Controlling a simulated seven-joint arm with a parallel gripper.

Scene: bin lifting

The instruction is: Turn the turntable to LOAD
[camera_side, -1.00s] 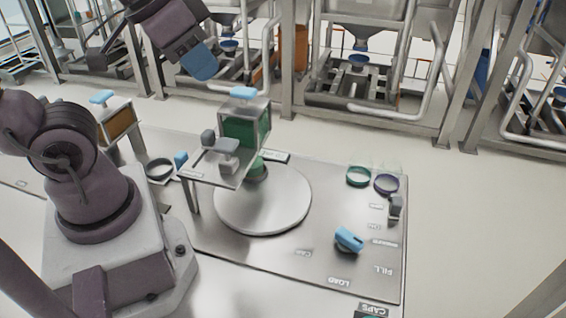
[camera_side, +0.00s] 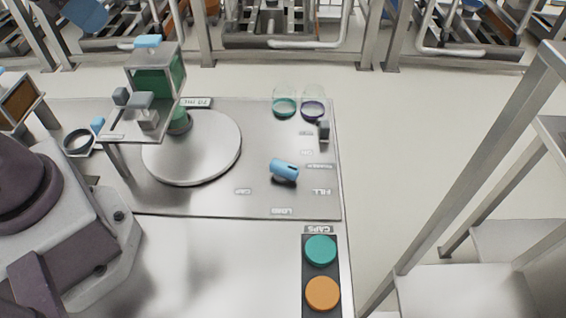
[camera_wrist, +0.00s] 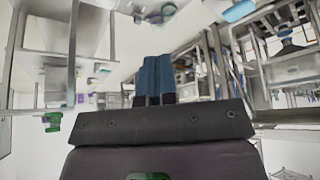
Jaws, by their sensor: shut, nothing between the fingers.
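My gripper (camera_side: 88,14) is partly cut off at the top left of the side view, raised and well away from turntable and handle. In the wrist view its blue fingers (camera_wrist: 154,75) are together and empty.
A stand with a green-filled hopper (camera_side: 158,82) overhangs the turntable's left edge. Clear jars with a green ring (camera_side: 284,108) and a purple ring (camera_side: 312,110) stand at the plate's back right. A dark tray holds a teal cap (camera_side: 320,249) and an orange cap (camera_side: 323,293) in front.

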